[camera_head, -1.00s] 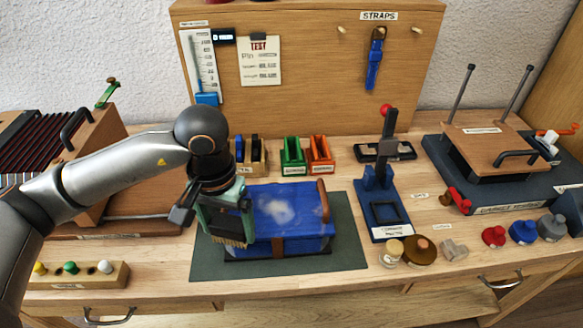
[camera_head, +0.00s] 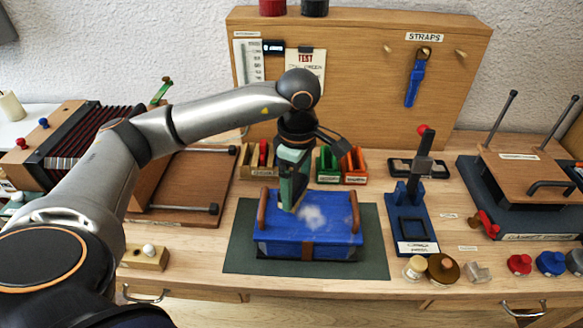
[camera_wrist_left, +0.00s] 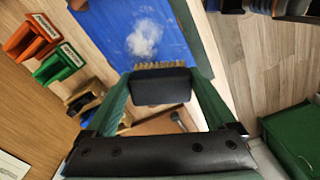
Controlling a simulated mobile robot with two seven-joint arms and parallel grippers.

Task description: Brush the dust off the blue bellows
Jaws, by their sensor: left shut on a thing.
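The blue bellows (camera_head: 280,236) lies on a dark green mat (camera_head: 238,262), with a brown handle at its left end and a brown strap on its front. A pale patch of dust (camera_head: 312,217) lies on its top, with a fainter smear to the right. My left gripper (camera_head: 290,190) is over the back left part of the bellows. In the left wrist view it is shut on a dark brush (camera_wrist_left: 160,86) with tan bristles, which point toward the dust on the bellows (camera_wrist_left: 110,20). I cannot tell whether the bristles touch the top. My right gripper is not in view.
Green (camera_head: 328,166) and orange (camera_head: 354,166) holders stand behind the mat. A blue press (camera_head: 412,215) with an upright lever stands to the right. Small jars and coloured knobs line the front right. A wooden board (camera_head: 380,90) with a hanging blue strap rises behind.

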